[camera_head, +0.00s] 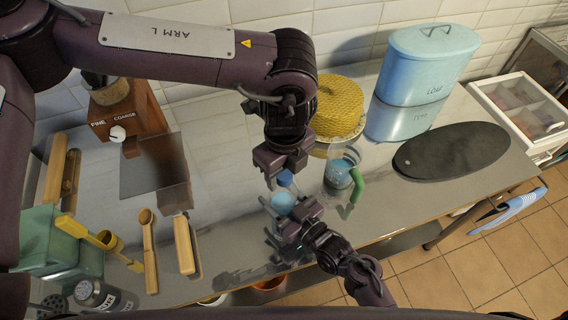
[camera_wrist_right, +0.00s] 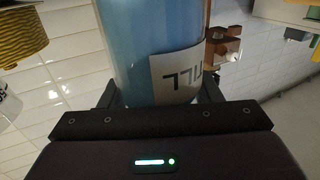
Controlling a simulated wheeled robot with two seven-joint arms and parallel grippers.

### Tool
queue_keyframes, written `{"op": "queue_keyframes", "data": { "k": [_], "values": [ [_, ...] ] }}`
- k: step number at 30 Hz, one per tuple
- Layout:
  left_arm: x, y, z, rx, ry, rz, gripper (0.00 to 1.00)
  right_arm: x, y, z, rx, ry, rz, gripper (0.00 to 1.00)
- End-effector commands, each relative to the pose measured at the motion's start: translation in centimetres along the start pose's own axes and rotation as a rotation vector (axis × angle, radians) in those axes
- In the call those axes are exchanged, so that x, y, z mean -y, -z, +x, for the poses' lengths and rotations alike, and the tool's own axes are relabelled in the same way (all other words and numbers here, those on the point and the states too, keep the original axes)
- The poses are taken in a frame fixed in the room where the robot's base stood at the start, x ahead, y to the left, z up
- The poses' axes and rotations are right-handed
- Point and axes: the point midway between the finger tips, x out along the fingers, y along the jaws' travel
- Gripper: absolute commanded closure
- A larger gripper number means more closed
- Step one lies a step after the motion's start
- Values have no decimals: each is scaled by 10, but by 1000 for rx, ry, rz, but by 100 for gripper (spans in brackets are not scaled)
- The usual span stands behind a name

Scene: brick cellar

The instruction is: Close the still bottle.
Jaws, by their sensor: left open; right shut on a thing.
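The still bottle (camera_head: 283,202) is clear with light-blue contents and stands near the front of the metal counter. It fills the middle of the right wrist view (camera_wrist_right: 165,45), with a partly visible label. My right gripper (camera_head: 283,219) is shut around its body from the front. A blue cap (camera_head: 285,178) shows at the bottle's top, directly below my left gripper (camera_head: 280,172). The left gripper points down and is open over the cap. I cannot tell whether the cap is seated on the neck. The top is outside the right wrist view.
A glass jug with a green handle (camera_head: 357,181) stands close right of the bottle. A dark oval board (camera_head: 453,151) lies right. Wooden utensils (camera_head: 186,246) lie left.

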Motion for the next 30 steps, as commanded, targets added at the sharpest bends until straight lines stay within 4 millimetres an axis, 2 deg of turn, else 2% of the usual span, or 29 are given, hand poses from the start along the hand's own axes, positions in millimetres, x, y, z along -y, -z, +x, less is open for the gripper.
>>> {"op": "queue_keyframes", "data": {
  "k": [5,6,16,24,25,30],
  "values": [
    [0,0,0,0,0,0,51,-1,-2,-1,3,-2,-1,100],
    [0,0,0,0,0,0,54,-1,-2,-1,3,-2,-1,100],
    [0,0,0,0,0,0,97,-1,-2,-1,3,-2,0,100],
    [0,0,0,1,-1,43,97,-1,-2,-1,4,-2,0,100],
    [0,0,0,1,-1,43,69,-1,-2,-1,4,-2,0,100],
    [0,0,0,1,-1,43,46,-1,-2,-1,4,-2,0,100]
  ]
}}
